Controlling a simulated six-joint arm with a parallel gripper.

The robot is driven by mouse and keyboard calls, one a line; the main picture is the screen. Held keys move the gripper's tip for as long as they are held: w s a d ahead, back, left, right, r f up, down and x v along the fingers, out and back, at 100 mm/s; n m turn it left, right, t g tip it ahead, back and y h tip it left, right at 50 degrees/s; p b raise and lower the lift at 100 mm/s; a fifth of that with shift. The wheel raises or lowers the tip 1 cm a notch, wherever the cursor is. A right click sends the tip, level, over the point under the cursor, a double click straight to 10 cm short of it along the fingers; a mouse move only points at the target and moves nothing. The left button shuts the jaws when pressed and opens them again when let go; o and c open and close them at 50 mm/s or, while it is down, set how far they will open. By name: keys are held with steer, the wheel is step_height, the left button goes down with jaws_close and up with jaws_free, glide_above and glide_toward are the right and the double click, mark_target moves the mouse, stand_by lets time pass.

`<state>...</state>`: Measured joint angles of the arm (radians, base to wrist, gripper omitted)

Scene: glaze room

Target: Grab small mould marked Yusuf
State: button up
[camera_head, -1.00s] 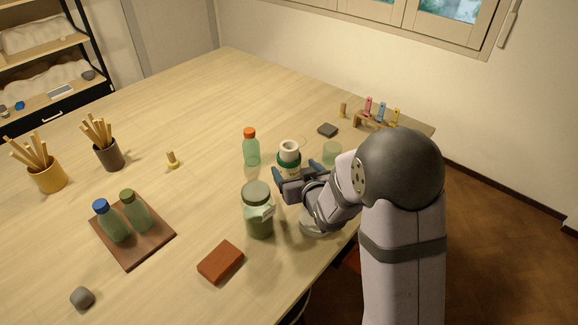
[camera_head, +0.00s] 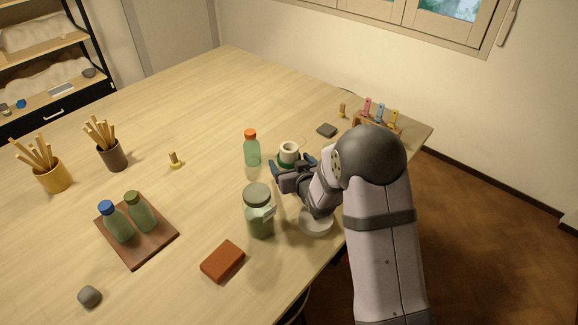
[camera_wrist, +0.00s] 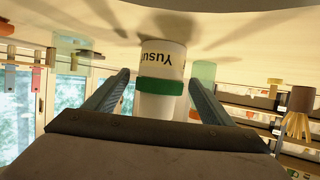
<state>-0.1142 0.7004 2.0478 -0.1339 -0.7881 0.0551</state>
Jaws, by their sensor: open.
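The small mould (camera_head: 289,148) is a white cylinder with a green band, standing on the table beyond my gripper. In the wrist view the mould (camera_wrist: 160,103) appears upside down, and its dark lettering reads "Yusu", with the end turned out of sight. My gripper (camera_head: 293,164) is open, with one finger on either side of the mould. In the wrist view narrow gaps seem to show between the fingers and the mould. Its lower part is partly hidden by my gripper in the head view.
A green bottle with an orange cap (camera_head: 252,148) stands just left of the mould. A lidded green jar (camera_head: 258,212) stands close in front, left of my gripper. A dark grey block (camera_head: 327,130) lies behind. A red-brown block (camera_head: 222,261) lies nearer.

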steer(key=shift+c, duration=0.2)
steer(key=c, duration=1.1)
steer(key=shift+r, duration=0.1)
steer(key=shift+c, duration=1.2)
steer(key=shift+r, duration=0.1)
